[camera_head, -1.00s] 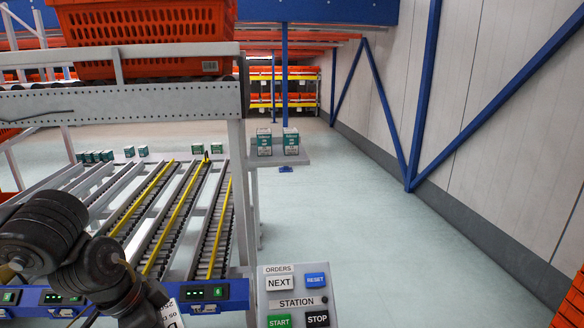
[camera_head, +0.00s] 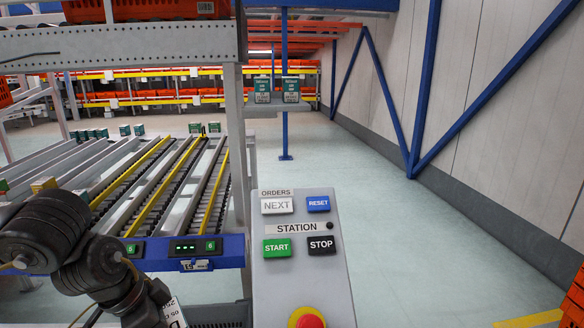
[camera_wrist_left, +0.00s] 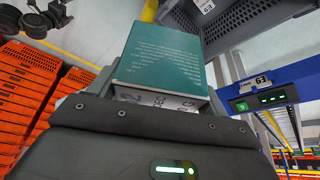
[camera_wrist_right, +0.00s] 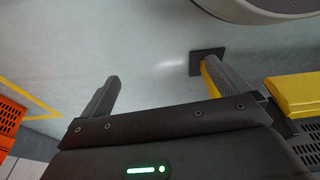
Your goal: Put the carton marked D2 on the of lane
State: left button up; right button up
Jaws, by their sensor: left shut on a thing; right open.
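My left gripper (camera_wrist_left: 158,88) is shut on a teal carton (camera_wrist_left: 165,58) with pale printing on its face and a white printed side. No D2 mark is readable on it. In the head view the left gripper is at the lower left, and only a white printed part of the carton (camera_head: 173,314) shows at the bottom edge. The roller lanes (camera_head: 165,190) with yellow dividers lie beyond it, fronted by a blue beam with green displays (camera_head: 211,246). An "of" mark is not readable. My right gripper (camera_wrist_right: 161,76) is open and empty, above the floor.
A button panel (camera_head: 298,225) with a red stop knob (camera_head: 306,318) stands right of the lanes. Two teal cartons (camera_head: 262,90) (camera_head: 291,90) stand on a small shelf. More cartons (camera_head: 214,127) stand at the lanes' far end. A grey crate (camera_wrist_left: 238,22) is near the held carton.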

aim_at(171, 315)
pick_arm(q)
notch_tip(171, 315, down, 3)
jog(key=shift+f+b, duration=0.15)
jog(key=shift+b, duration=1.05)
jog(key=shift+r+p, duration=0.65)
jog(key=shift+p, duration=0.15)
notch_tip(171, 315, up, 4)
jog(key=p, duration=0.6)
jog(key=shift+w+f, duration=0.1)
jog(key=shift+f, duration=0.15)
notch_tip(171, 315, up, 3)
jog(key=p, duration=0.6)
jog(key=shift+p, duration=0.35)
pick_arm(e)
jog(key=s+d+f, duration=0.2)
jog(key=s+f, duration=0.2)
jog(key=s, duration=0.4)
jog(key=s+d+f+g, duration=0.1)
jog(key=s+d+f, duration=0.1)
jog(key=s+f, duration=0.3)
jog(key=s, duration=0.4)
jog(key=shift+s+d, duration=0.3)
jog(key=shift+d, duration=0.05)
